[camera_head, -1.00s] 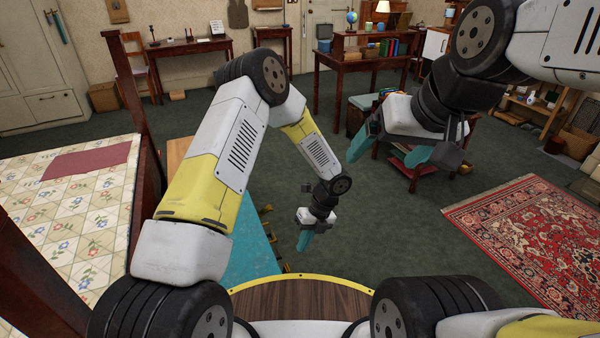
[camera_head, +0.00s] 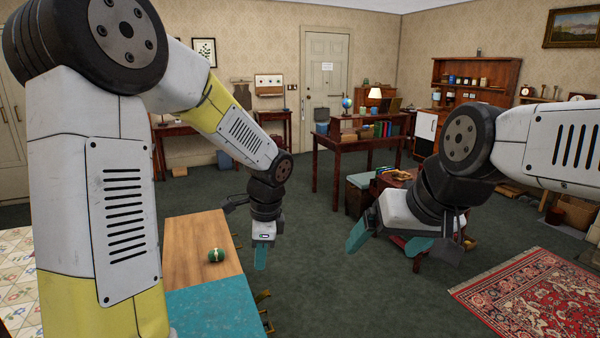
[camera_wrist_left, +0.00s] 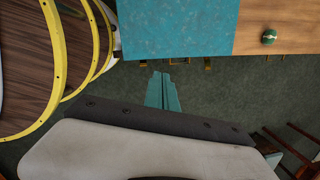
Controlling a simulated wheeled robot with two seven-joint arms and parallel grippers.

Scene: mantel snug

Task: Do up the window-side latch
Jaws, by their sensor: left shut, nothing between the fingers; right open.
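A long low surface with a teal section (camera_head: 215,305) and a bare wood section (camera_head: 195,245) stands at lower left. Small brass fittings (camera_head: 264,296) stick out along its right side; they also show below its edge in the left wrist view (camera_wrist_left: 207,63). I cannot tell which, if any, is the window-side latch; no window is in view. My left gripper (camera_head: 261,262) is shut and empty, pointing down to the right of the wood section. In the left wrist view its fingertips (camera_wrist_left: 162,76) are apart from the edge. My right gripper (camera_head: 388,242) is open and empty.
A green object with a pale band (camera_head: 216,255) lies on the wood section. A quilted bed (camera_head: 18,270) is at far left. A dark desk (camera_head: 345,147) stands at the back, a red rug (camera_head: 530,297) at right. Green carpet (camera_head: 330,280) between is open.

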